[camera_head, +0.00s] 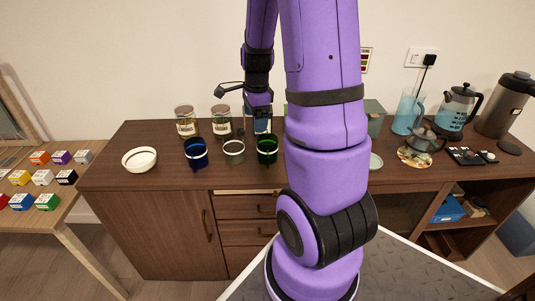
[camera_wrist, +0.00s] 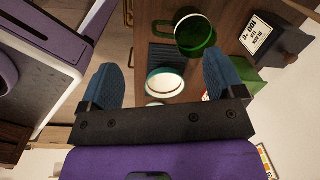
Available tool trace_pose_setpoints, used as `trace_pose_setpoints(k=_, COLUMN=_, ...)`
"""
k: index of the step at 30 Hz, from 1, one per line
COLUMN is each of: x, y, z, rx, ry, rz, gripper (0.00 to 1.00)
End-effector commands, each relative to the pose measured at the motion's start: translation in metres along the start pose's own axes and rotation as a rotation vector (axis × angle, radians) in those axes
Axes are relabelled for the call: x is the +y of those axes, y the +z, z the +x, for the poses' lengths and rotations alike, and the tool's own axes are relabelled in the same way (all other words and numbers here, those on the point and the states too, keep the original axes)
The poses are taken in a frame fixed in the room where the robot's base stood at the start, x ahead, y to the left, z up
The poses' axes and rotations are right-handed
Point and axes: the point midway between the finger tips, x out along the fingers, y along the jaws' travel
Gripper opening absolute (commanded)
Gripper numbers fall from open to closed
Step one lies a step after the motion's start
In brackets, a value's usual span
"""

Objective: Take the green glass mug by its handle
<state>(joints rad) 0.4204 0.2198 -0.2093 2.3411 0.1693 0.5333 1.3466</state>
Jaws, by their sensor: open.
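The green glass mug (camera_head: 267,157) stands on the dark wooden cabinet, the rightmost of three glass mugs in a row. It also shows in the wrist view (camera_wrist: 195,45), seen into its mouth, beyond my fingers and up to the right of the gap. My gripper (camera_head: 258,117) hangs above and a little behind the mug in the head view. In the wrist view my gripper (camera_wrist: 160,62) is open with nothing held between its two blue fingers.
A clear mug (camera_head: 234,158) and a blue mug (camera_head: 196,161) stand left of the green one. A white bowl (camera_head: 139,160) sits farther left, labelled jars (camera_head: 187,130) behind. The wrist view shows a pale round dish (camera_wrist: 165,84) and a green box (camera_wrist: 243,80). My arm hides the cabinet's middle.

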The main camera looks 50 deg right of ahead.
Motion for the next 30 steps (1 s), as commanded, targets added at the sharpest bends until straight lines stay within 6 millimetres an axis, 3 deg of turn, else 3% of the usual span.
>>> trace_pose_setpoints(k=3, x=-0.005, y=-0.025, z=0.029, rx=0.021, ry=0.033, rz=0.168, gripper=0.88)
trace_pose_setpoints(k=9, x=-0.006, y=-0.046, z=0.053, rx=0.043, ry=0.054, rz=0.322, gripper=0.88)
trace_pose_setpoints(k=21, x=-0.004, y=-0.050, z=0.102, rx=0.046, ry=0.058, rz=0.342, gripper=0.88)
trace_pose_setpoints(k=30, x=-0.003, y=-0.050, z=0.121, rx=0.046, ry=0.057, rz=0.341, gripper=0.88)
